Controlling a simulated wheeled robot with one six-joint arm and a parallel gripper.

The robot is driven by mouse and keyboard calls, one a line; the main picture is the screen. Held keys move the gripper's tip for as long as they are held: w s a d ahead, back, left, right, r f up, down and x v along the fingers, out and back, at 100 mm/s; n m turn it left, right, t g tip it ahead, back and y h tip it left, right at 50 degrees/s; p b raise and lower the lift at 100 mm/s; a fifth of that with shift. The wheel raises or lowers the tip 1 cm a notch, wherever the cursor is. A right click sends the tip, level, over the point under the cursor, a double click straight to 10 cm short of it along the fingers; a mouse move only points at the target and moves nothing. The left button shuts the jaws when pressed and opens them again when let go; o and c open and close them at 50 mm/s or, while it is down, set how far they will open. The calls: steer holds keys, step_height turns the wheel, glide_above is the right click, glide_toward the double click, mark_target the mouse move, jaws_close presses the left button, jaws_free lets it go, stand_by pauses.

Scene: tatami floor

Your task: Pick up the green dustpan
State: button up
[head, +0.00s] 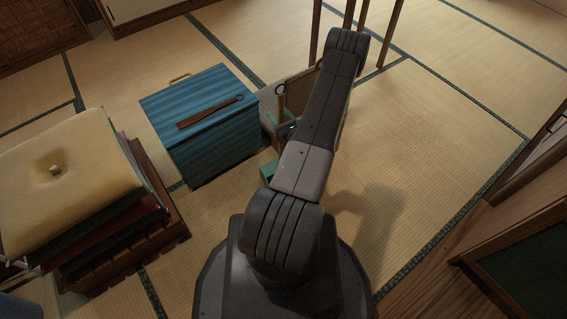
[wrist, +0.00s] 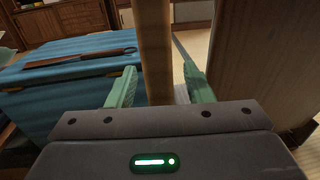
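A green patch (head: 268,174) shows on the floor beside my arm in the head view. It looks like part of the green dustpan, but my arm hides the rest. A thin upright wooden handle with a dark ring at its top (head: 281,100) stands past it, left of my arm. In the wrist view, my gripper (wrist: 160,85) has its two green fingers apart. An upright wooden shaft (wrist: 153,45) stands between them. My gripper is mostly hidden in the head view.
A blue chest (head: 205,140) with a dark wooden strip on its lid stands left of the handle. Stacked cushions (head: 65,195) are at far left. Wooden legs (head: 315,30) stand at the top. Open tatami (head: 440,130) lies to the right.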

jaws_close()
steer(key=shift+r, duration=0.15)
